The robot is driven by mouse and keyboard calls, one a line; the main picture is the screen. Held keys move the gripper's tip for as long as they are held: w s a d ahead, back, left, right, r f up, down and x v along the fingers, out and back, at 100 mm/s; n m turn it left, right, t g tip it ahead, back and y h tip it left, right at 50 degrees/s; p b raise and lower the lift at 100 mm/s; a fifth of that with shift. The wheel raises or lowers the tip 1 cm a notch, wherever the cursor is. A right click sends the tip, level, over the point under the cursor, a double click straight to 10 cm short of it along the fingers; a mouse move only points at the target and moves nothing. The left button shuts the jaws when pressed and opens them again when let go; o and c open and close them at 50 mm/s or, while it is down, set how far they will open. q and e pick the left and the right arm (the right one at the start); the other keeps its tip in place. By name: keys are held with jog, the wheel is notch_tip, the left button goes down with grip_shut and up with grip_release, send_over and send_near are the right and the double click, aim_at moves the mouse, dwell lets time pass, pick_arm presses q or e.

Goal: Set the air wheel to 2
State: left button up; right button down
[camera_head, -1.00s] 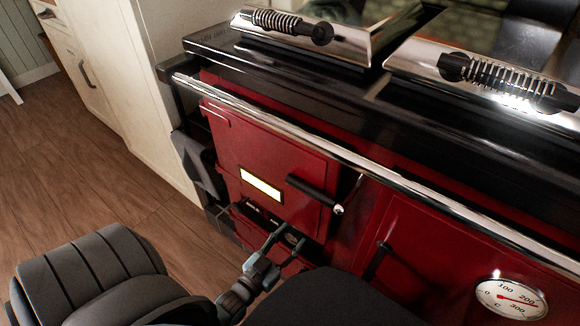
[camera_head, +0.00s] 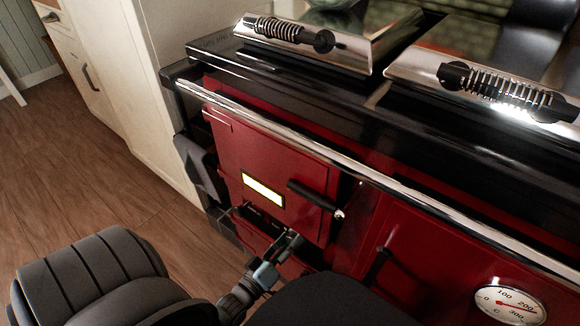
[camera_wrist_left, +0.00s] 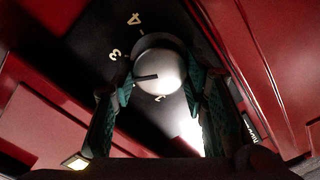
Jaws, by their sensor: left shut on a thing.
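The air wheel (camera_wrist_left: 172,73) is a round silver knob on a black plate in the left wrist view. A dark pointer line on its face points left, between the white 3 and the partly hidden 2; a white 4 stands above the 3. My left gripper (camera_wrist_left: 160,92) has its green-padded fingers on either side of the knob and is shut on it. In the head view my left gripper (camera_head: 288,243) reaches the lower front of the red stove, under the small door; the knob is hidden there. My right gripper is not in view.
The red door (camera_head: 270,160) with a black handle (camera_head: 315,194) is just above my left gripper. A chrome rail (camera_head: 330,155) runs along the stove front. A dial thermometer (camera_head: 508,303) is at lower right. Open wooden floor (camera_head: 90,190) lies left.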

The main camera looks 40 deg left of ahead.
pick_arm(q)
jog(key=n, duration=0.5)
jog(key=shift+f, duration=0.2)
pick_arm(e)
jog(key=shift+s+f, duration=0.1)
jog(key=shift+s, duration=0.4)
pick_arm(q)
jog(key=shift+n, duration=0.3)
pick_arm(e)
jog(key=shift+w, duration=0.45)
pick_arm(q)
jog(key=o, duration=1.1)
jog(key=shift+o, duration=0.2)
jog(key=s, duration=1.2)
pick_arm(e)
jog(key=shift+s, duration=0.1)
pick_arm(q)
jog(key=shift+d, duration=0.1)
